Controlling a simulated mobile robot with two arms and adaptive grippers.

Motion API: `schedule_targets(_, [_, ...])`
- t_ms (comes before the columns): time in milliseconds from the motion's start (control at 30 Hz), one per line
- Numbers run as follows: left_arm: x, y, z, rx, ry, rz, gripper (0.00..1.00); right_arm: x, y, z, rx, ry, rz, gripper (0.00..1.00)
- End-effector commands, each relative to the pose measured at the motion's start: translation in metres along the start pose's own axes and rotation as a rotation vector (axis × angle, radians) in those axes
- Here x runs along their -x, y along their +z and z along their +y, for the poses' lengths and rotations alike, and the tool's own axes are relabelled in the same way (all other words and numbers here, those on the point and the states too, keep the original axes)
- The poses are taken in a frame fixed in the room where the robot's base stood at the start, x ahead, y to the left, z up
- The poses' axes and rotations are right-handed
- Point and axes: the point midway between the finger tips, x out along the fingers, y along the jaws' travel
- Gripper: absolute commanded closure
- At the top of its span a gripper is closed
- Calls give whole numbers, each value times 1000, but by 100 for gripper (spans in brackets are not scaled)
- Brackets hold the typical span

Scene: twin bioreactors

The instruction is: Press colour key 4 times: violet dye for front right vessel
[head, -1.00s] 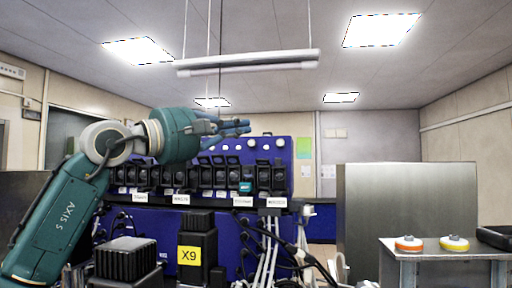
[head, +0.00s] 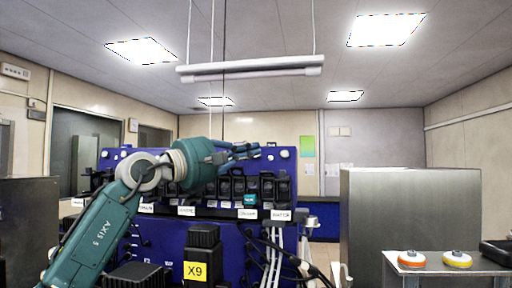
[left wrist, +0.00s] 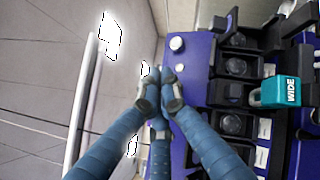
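A blue panel (head: 215,232) carries a row of black units (head: 267,188) with white labels below them; one reads "WATER" (head: 282,215). I cannot tell which key is for violet dye. My left gripper (head: 254,151) is in front of the panel's top edge. In the left wrist view its blue fingers (left wrist: 162,82) are drawn together at the tips, with nothing seen between them, beside the panel's white round knobs (left wrist: 177,43). A teal block marked "WIDE" (left wrist: 276,92) sits on one unit, right of the fingertips. No vessel can be made out. My right gripper is not in view.
A black box with a yellow "X9" label (head: 196,271) stands before the panel. Cables (head: 270,250) hang at its right.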

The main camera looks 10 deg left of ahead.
Motion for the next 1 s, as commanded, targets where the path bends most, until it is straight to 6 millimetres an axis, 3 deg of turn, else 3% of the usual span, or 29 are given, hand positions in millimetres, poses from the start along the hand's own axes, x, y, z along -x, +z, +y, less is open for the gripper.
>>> schedule_targets(200, [-10, -9, 1, 2, 0, 0, 100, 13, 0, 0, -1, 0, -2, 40])
schedule_targets(1000, [-11, -11, 0, 0, 1, 1, 100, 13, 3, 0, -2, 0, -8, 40])
